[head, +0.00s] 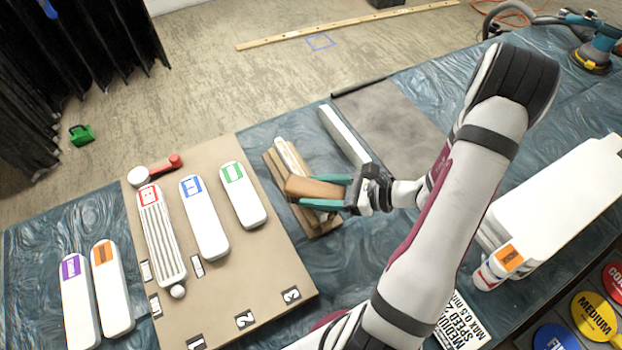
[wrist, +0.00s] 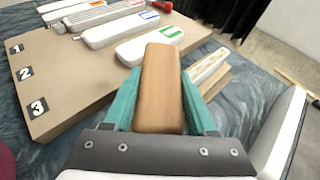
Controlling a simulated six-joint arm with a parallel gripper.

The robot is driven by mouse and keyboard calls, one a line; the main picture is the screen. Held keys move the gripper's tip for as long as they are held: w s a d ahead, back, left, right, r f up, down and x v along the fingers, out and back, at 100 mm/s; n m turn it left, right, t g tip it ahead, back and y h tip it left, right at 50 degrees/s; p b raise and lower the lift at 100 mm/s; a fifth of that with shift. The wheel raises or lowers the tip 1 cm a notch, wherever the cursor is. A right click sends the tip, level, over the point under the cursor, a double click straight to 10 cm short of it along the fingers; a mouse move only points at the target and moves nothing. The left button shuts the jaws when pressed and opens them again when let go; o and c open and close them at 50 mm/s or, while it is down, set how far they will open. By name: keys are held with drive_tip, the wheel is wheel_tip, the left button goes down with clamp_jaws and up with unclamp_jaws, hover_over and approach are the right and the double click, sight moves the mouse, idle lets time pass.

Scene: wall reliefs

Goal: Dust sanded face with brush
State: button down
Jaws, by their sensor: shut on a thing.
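My gripper (head: 303,190) has teal fingers and is shut on a brown wooden block (wrist: 160,88), which looks like the brush's body. No bristles show, so its underside is hidden. In the head view the block is over a wooden rest (head: 325,226) with a pale strip in it; I cannot tell whether they touch. Three white pieces lie on the tan board (head: 245,285): a ridged one with a red label (head: 163,240), a smooth one with a blue label (head: 204,220) and a smooth one with a green label (head: 242,197). I cannot tell which face is sanded.
White pieces with purple (head: 78,300) and orange (head: 113,290) labels lie left of the board. A red-handled tool (head: 160,170) is at its far edge. A long white bar (head: 343,137) and grey mat (head: 390,120) lie beyond the rest. A white stack (head: 560,215) is at right.

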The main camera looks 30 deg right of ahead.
drive_tip(key=shift+s, duration=1.25)
drive_tip(key=shift+s+r, duration=0.1)
drive_tip(key=shift+s, duration=0.05)
drive_tip(key=shift+r, duration=3.95)
